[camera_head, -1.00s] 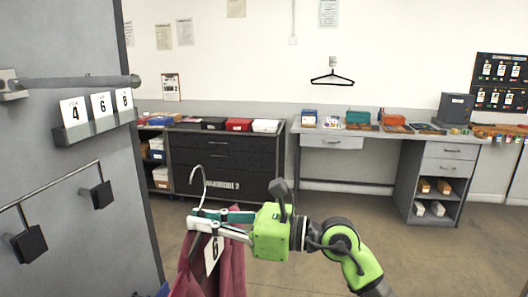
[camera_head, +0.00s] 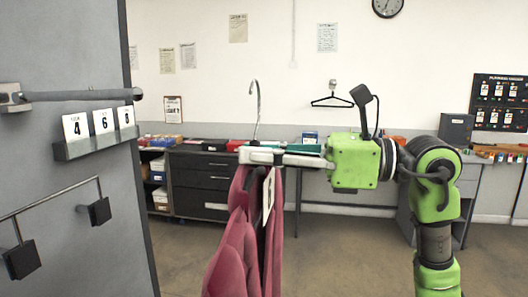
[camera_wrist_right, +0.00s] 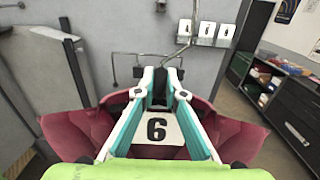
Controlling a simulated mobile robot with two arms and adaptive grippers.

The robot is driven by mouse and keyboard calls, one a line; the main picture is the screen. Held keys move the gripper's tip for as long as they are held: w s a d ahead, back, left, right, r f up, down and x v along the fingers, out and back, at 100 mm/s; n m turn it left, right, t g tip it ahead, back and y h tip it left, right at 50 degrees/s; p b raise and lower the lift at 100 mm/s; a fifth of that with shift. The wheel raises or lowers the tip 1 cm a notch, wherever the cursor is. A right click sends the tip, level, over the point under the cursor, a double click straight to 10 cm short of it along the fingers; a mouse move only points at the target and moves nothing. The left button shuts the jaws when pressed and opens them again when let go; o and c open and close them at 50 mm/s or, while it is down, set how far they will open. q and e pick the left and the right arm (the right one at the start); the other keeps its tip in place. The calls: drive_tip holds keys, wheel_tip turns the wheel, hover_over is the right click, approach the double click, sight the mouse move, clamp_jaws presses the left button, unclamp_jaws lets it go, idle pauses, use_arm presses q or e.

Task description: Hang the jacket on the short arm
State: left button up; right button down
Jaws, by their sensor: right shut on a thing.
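The dark red jacket (camera_head: 238,245) hangs from a hanger whose metal hook (camera_head: 257,108) points up. My right gripper (camera_head: 262,156) is shut on the hanger just below the hook, with a number 6 tag (camera_head: 268,196) hanging beside it. In the right wrist view the jacket (camera_wrist_right: 80,133) spreads on both sides of the fingers, and the tag (camera_wrist_right: 157,129) reads 6. The short arm (camera_head: 80,95) is a grey rod with a round end knob, fixed to the grey panel at the left. The hook is right of the knob and apart from it. My left gripper is not in view.
A ledge (camera_head: 95,143) with cards 4, 6 and 8 sits below the rod. A lower rail (camera_head: 50,205) with two black blocks is on the same panel (camera_head: 60,260). Drawers (camera_head: 200,185) and a desk stand behind; an empty hanger (camera_head: 332,101) hangs on the wall.

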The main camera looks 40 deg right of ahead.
drive_tip(key=p+x, duration=1.3)
drive_tip(key=x, duration=1)
idle(1.1)
drive_tip(key=c, duration=2)
unclamp_jaws()
drive_tip(key=shift+c, duration=0.2)
drive_tip(key=shift+s+a, duration=0.1)
drive_tip(key=shift+s, duration=0.05)
